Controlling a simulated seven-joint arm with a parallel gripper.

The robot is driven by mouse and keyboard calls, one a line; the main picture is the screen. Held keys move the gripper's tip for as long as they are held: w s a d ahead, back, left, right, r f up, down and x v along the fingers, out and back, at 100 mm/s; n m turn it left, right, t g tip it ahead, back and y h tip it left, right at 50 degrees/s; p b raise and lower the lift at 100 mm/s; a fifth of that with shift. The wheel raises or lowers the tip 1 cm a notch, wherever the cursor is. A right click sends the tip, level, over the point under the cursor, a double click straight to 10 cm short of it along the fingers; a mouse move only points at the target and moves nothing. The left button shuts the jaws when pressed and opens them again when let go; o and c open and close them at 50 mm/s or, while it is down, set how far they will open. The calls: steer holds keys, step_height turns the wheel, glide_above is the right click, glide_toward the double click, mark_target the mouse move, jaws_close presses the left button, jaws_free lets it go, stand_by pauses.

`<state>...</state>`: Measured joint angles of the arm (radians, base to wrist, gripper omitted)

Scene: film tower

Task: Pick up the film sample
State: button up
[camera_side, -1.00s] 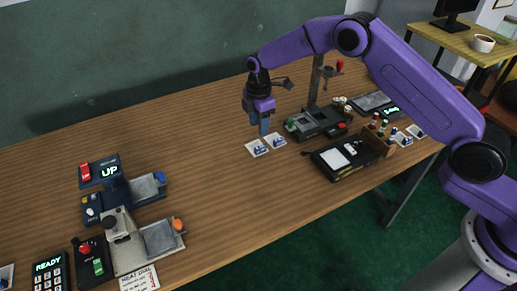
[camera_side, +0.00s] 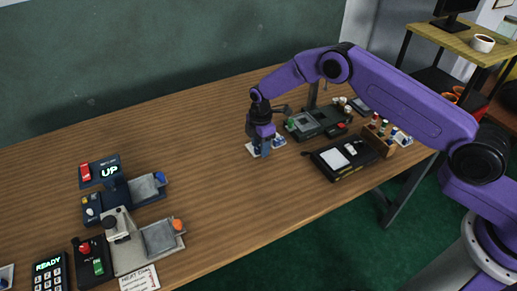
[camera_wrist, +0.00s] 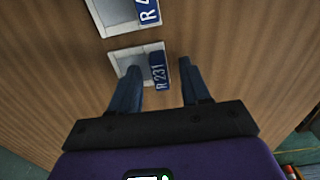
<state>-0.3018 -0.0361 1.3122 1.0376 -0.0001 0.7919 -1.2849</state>
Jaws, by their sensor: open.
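Two film samples, white-framed squares with a grey centre and a raised blue tab, lie flat on the wooden table. In the wrist view the nearer film sample (camera_wrist: 127,58), marked "R 231", sits just beyond my fingers, with its blue tab (camera_wrist: 158,70) between the fingertips. The farther film sample (camera_wrist: 112,12) is cut off at the top edge; its tab starts "R 4". In the side view, one sample (camera_side: 251,149) shows left of my gripper (camera_side: 265,152) and the other (camera_side: 279,141) to its right. My gripper points down, open and low over them, partly hiding them. Contact cannot be told.
A dark green device with a post (camera_side: 318,122) stands right behind my gripper. A black box with a white panel (camera_side: 343,158) lies to the right, beside a wooden rack (camera_side: 380,140). Blue and grey machines (camera_side: 125,195) and a keypad (camera_side: 50,272) stand at left. The middle table is bare.

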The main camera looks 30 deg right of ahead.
jaws_close()
steer(key=shift+r, duration=0.15)
